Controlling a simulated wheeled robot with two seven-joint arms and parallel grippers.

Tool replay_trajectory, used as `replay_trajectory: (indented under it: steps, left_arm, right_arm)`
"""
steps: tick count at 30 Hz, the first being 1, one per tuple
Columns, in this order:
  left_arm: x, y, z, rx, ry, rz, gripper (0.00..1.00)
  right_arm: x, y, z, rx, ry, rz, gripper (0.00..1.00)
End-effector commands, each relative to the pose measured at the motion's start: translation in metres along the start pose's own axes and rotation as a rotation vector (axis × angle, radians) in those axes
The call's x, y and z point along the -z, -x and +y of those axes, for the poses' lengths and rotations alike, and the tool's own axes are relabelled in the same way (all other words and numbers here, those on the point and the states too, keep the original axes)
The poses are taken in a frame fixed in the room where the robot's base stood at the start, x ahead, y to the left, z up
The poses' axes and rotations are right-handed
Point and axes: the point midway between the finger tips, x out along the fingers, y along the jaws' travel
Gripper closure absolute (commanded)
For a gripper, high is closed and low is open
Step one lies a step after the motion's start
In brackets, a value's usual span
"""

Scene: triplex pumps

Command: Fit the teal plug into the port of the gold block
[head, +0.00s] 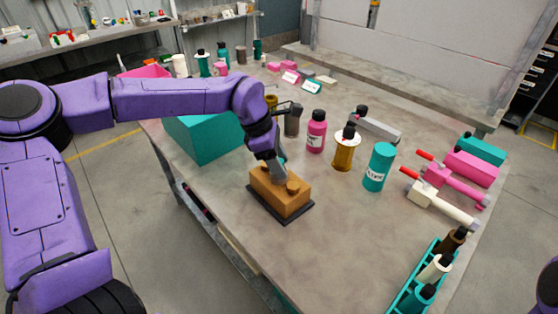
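The gold block (278,199) sits on a dark base plate near the table's left front edge. A round gold knob stands on its top at the right. My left gripper (279,180) reaches down from above, its grey fingers at the top of the block. A small patch of teal (284,159) shows beside the fingers; it may be the teal plug, but most of it is hidden. The port is hidden by the gripper. I cannot tell whether the fingers are shut or touch the block. My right gripper is out of view.
A pink bottle (316,132), a gold bottle (344,150) and a teal canister (379,168) stand right of the block. A teal rack (408,292) holds bottles at front right. The table's front middle is clear.

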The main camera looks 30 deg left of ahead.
Motion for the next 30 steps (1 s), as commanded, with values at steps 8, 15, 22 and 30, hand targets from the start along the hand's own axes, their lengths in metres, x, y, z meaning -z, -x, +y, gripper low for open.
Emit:
replay_trajectory:
  steps: [8, 15, 22, 30]
  left_arm:
    - [-0.002, 0.016, 0.001, -0.004, 0.001, -0.002, 0.49]
    - [-0.002, 0.078, 0.001, -0.005, 0.0, -0.003, 0.49]
    - [-0.002, 0.117, 0.001, -0.002, 0.001, 0.0, 0.49]
    - [-0.002, 0.124, 0.0, 0.0, -0.001, 0.0, 0.49]
  right_arm:
    - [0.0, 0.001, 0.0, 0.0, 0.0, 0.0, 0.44]
    - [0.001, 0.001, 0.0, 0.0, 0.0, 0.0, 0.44]
    - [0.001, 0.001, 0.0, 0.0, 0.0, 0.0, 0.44]
    - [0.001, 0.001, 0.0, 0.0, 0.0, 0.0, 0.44]
